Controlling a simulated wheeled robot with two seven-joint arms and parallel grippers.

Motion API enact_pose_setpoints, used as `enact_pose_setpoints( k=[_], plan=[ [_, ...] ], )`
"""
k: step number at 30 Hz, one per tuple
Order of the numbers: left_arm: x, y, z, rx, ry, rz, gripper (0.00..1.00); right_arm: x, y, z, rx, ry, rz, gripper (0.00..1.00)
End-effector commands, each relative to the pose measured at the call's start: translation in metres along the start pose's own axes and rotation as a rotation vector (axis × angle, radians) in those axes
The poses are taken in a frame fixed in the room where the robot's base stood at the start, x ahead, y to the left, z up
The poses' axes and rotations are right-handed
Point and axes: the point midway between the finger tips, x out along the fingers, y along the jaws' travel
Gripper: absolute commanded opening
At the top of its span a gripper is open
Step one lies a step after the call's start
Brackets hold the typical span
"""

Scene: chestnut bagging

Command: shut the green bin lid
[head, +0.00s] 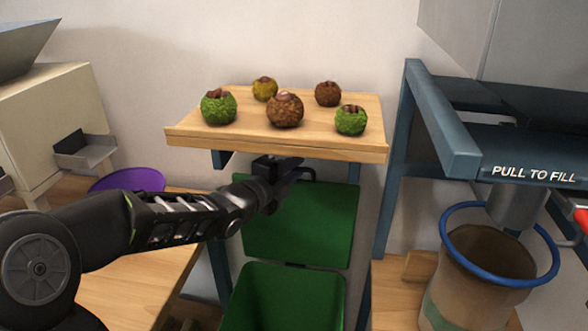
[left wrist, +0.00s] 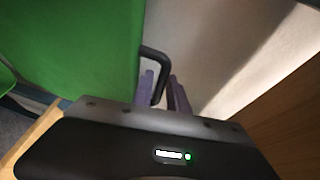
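The green bin (head: 285,300) stands below the wooden shelf. Its green lid (head: 300,225) is open and stands upright behind the bin; it also fills the upper left of the left wrist view (left wrist: 75,45). A dark loop handle (left wrist: 157,54) sticks out from the lid's edge. My left gripper (head: 290,170) is at the lid's top edge. In the left wrist view its purple-grey fingers (left wrist: 164,88) are close together with the handle bar between them, and look shut on it. My right gripper is not in view.
A wooden shelf (head: 180,136) with several chestnut burrs sits just above the lid and my left gripper. A blue-rimmed bucket (head: 480,290) stands at the right under a dispenser marked "PULL TO FILL" (head: 535,173). A purple bowl (head: 150,180) lies at the left.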

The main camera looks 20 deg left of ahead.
Motion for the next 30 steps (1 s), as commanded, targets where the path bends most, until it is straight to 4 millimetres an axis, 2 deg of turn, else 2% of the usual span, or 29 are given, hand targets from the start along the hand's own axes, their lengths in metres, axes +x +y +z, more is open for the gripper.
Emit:
enact_pose_setpoints(
  k=[1, 8, 30],
  plan=[
    [-0.0001, 0.0001, 0.0001, 0.000, 0.000, 0.000, 0.17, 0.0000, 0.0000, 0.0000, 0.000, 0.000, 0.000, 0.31],
    [-0.0003, 0.0001, 0.0001, 0.000, 0.000, 0.000, 0.00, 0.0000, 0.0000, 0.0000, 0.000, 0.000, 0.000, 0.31],
    [-0.0003, 0.0001, 0.0002, 0.000, 0.000, 0.000, 0.00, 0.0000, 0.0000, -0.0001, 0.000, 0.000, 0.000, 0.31]
  ],
)
